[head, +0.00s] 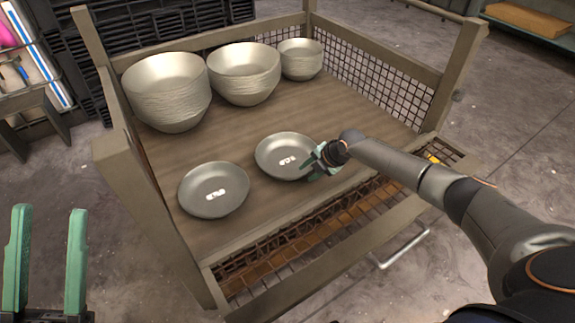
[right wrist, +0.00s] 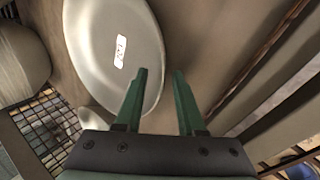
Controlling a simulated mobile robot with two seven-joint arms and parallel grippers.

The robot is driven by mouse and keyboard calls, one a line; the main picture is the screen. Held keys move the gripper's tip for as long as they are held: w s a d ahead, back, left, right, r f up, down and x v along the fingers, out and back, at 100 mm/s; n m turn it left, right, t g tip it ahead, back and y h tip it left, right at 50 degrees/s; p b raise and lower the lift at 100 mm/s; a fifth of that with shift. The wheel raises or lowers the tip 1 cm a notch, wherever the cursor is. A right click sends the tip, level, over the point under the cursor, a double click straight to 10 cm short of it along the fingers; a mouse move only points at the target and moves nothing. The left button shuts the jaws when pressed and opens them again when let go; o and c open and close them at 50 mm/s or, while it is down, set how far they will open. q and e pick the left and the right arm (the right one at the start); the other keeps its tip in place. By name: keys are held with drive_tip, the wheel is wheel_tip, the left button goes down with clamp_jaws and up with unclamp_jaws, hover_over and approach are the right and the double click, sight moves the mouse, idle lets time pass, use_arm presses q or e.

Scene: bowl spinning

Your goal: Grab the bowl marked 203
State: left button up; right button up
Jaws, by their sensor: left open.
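Two shallow grey bowls with white labels lie apart on the crate's wooden floor. The right bowl (head: 275,147) has my right gripper (head: 313,160) at its right rim; the left bowl (head: 213,208) stands clear. In the right wrist view the nearer bowl (right wrist: 90,45) has a label (right wrist: 120,50) that seems to read 203, though small and turned. There my right gripper (right wrist: 159,75) is open, one green finger over the bowl's inside and the other beyond its rim. My left gripper (head: 49,212) is open and empty, outside the crate at lower left.
Three stacks of bowls, left (head: 165,85), middle (head: 243,70) and right (head: 301,58), stand along the back of the crate. The wooden crate (head: 335,220) has corner posts and mesh sides, with a lowered front. Bare crate floor lies between the stacks and the front bowls.

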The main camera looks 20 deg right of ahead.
clamp_jaws()
idle(1.4)
